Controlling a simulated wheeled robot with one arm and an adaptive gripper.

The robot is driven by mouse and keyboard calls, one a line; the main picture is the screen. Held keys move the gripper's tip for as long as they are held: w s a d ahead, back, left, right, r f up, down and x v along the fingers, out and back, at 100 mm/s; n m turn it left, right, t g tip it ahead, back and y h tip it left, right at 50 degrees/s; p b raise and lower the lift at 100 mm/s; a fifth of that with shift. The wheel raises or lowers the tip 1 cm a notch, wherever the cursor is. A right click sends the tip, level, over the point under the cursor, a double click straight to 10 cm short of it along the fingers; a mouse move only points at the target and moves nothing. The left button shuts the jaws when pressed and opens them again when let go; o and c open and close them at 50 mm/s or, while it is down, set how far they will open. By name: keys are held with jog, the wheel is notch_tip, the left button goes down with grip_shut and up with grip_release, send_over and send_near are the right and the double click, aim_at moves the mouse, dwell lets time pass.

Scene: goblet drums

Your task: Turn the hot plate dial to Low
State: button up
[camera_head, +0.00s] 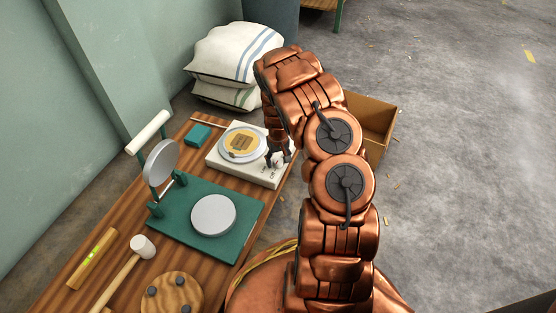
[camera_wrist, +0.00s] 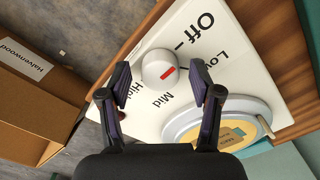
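The hot plate (camera_head: 228,163) is a white box with a round plate on top, at the far right end of the wooden bench. Its dial (camera_wrist: 155,63) is a round white knob with a red mark, seen in the wrist view. The labels Off, Low, Mid and High are printed around it. The red mark sits on the knob's lower right in that view; I cannot tell exactly which label it indicates. My gripper (camera_wrist: 160,68) is open, with one finger on each side of the dial in the picture. I see no clear contact.
A yellow labelled disc (camera_head: 241,142) lies on the plate. A green press (camera_head: 180,222), a mallet (camera_head: 142,247) and a small teal block (camera_head: 198,134) are on the bench (camera_head: 75,265). A cardboard box (camera_head: 374,125) stands on the floor to the right. Sacks (camera_head: 235,55) lie behind.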

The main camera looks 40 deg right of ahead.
jog(key=c, duration=1)
jog(key=shift+c, duration=0.2)
jog(key=shift+m, duration=0.4)
jog(key=shift+r+m+p, duration=0.1)
jog(key=shift+m+p, duration=0.65)
jog(key=shift+m, duration=0.25)
jog(key=m, duration=0.2)
jog(key=shift+m+p, duration=0.35)
jog(key=shift+m, duration=0.05)
jog(key=m, duration=0.5)
jog(key=shift+m+p, duration=0.3)
jog(key=shift+m, duration=0.4)
